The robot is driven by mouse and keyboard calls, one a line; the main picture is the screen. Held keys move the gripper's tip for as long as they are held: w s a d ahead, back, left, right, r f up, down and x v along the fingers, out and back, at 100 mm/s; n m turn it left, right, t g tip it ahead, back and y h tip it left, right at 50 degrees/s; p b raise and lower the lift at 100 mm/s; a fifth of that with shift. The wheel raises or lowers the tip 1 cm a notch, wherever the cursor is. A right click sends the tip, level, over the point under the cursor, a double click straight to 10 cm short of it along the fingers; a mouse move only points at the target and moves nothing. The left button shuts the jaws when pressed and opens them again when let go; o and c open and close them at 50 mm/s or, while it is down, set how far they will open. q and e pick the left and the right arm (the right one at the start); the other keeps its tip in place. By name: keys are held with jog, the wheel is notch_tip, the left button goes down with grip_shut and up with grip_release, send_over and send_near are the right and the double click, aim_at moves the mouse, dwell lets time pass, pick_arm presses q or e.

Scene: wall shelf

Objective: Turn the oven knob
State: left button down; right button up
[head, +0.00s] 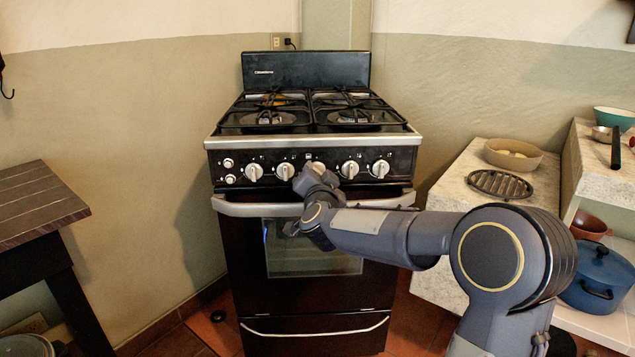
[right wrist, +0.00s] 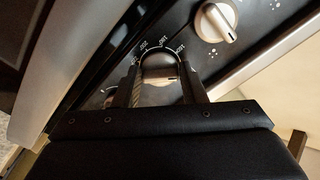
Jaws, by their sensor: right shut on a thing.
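The black stove (head: 312,205) stands against the wall. A row of silver knobs runs along its front panel. My right gripper (head: 316,178) is at the middle of this row and is shut on the oven knob (head: 318,166), which it mostly hides in the head view. In the right wrist view the two fingers (right wrist: 160,85) lie on either side of the knob (right wrist: 158,92). Printed temperature numbers show around it. The exact angle of the knob is hard to tell. My left gripper is not in view.
Another knob (head: 349,169) is close to the right of my gripper. The oven door handle (head: 260,209) runs just below. Stone counters with a bowl (head: 513,154), a trivet (head: 499,184) and a blue pot (head: 598,276) stand at right. A dark table (head: 38,205) stands at left.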

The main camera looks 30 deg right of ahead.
jog(key=shift+m+b, duration=2.4)
jog(key=shift+m, duration=2.5)
jog(key=o, duration=1)
jog(key=shift+c, duration=0.2)
jog(key=shift+s, duration=0.1)
jog(key=p+v, duration=0.1)
jog(key=v, duration=0.6)
jog(key=shift+s+a, duration=0.2)
jog(key=shift+s, duration=0.1)
